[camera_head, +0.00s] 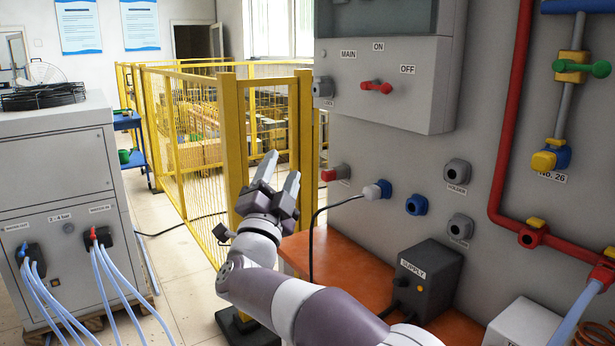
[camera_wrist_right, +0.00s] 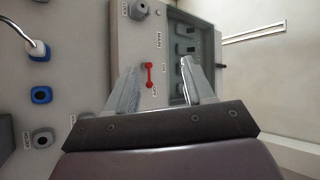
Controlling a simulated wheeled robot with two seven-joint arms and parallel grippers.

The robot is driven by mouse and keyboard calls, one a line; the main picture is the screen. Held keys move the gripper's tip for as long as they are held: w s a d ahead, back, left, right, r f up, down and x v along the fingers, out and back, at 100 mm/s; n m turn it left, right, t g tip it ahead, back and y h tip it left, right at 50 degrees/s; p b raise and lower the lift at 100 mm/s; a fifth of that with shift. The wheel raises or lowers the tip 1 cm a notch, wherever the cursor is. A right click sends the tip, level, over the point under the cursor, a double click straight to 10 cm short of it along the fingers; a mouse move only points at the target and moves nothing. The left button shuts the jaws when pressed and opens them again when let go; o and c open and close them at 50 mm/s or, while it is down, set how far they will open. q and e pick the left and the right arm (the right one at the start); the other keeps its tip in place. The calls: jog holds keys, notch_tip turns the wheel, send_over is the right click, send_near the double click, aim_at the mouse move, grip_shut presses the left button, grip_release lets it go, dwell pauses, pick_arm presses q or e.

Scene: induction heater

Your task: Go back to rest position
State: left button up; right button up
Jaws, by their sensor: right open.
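My right gripper (camera_head: 278,182) is raised in front of the yellow fence, left of the grey panel. Its two fingers are apart with nothing between them. In the right wrist view the open fingers (camera_wrist_right: 158,82) show in front of the panel, with the red main switch handle (camera_wrist_right: 149,75) seen beyond the gap. My left gripper is not in view.
A grey panel (camera_head: 480,130) with sockets and a red pipe (camera_head: 507,130) fills the right. A black supply box (camera_head: 428,278) stands on an orange shelf (camera_head: 345,262), its cable rising to a plug (camera_head: 378,190). A grey cabinet (camera_head: 60,180) with blue hoses stands left. Floor shows between cabinet and fence.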

notch_tip(320, 180, down, 21)
jog(key=s+a+n+g+y, duration=0.1)
jog(key=a+n+g+y, duration=0.1)
jog(key=n+g+y, duration=0.85)
jog(key=s+d+f+n+g+h, duration=0.2)
jog(key=s+d+f+n+g, duration=0.45)
jog(key=s+d+f, duration=0.65)
jog(key=s+d+f+m+g+h, duration=0.1)
jog(key=s+d+f+g, duration=0.2)
jog(key=s+d, duration=0.35)
jog(key=s+d+f+g+h, duration=0.2)
jog(key=s+d+f, duration=0.15)
jog(key=s, duration=0.65)
notch_tip(320, 180, up, 22)
jog(key=d+m+p, duration=0.1)
jog(key=d+p, duration=0.1)
jog(key=p, duration=1.8)
jog(key=shift+r+m+p, duration=0.2)
jog(key=shift+m+p, duration=0.1)
jog(key=shift+p, duration=0.05)
